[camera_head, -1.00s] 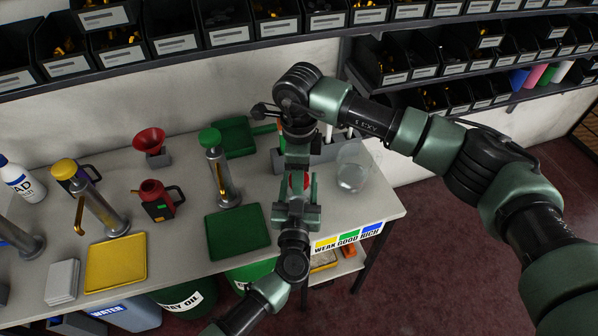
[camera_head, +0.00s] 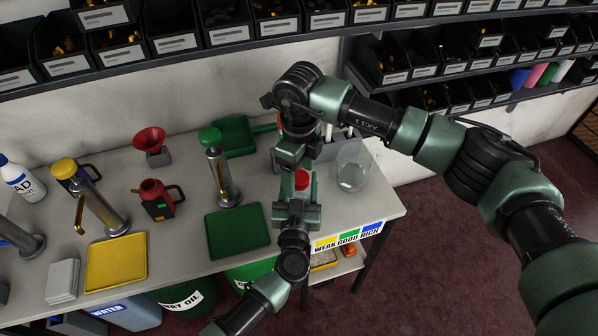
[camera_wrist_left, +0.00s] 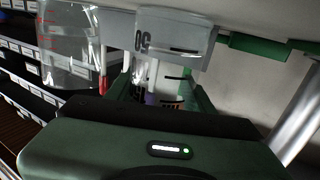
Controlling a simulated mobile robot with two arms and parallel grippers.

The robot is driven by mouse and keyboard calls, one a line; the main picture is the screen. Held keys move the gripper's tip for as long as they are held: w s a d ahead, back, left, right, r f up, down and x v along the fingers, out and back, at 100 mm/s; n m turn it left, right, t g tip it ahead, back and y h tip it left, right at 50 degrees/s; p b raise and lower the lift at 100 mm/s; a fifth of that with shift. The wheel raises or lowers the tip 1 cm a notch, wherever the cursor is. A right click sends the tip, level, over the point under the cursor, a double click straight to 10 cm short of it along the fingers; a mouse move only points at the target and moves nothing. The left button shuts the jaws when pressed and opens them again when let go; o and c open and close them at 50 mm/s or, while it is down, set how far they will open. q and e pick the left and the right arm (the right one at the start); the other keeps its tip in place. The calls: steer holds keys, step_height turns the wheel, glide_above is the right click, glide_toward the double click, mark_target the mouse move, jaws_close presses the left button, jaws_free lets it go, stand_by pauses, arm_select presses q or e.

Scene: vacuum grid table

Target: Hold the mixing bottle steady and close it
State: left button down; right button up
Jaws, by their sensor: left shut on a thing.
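The mixing bottle shows in the head view mainly as its red cap (camera_head: 302,180), near the table's right end. Its body is mostly hidden there by my grippers. In the left wrist view a pale bottle body (camera_wrist_left: 172,88) with black markings stands between the green fingers. My left gripper (camera_head: 298,205) comes in from below and is shut on the bottle. My right gripper (camera_head: 290,155) hangs from above, just behind and left of the cap, apart from it in the picture. Its fingertips are too unclear to tell open from shut.
A clear glass vessel (camera_head: 352,170) stands to the right of the bottle, near the table's edge. A green tray (camera_head: 237,230) and a green-topped metal dispenser (camera_head: 219,165) are to the left. Shelved bins line the wall.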

mark_target(299, 194)
step_height(299, 194, up, 12)
stand_by(0.7)
arm_select(q)
steer(key=shift+c, duration=2.4)
jaws_free()
steer(key=s, duration=0.7)
steer(key=shift+s+a, duration=0.3)
steer(key=shift+s, duration=0.1)
arm_select(e)
steer(key=shift+r, duration=0.15)
arm_select(q)
steer(key=shift+s+f, duration=0.1)
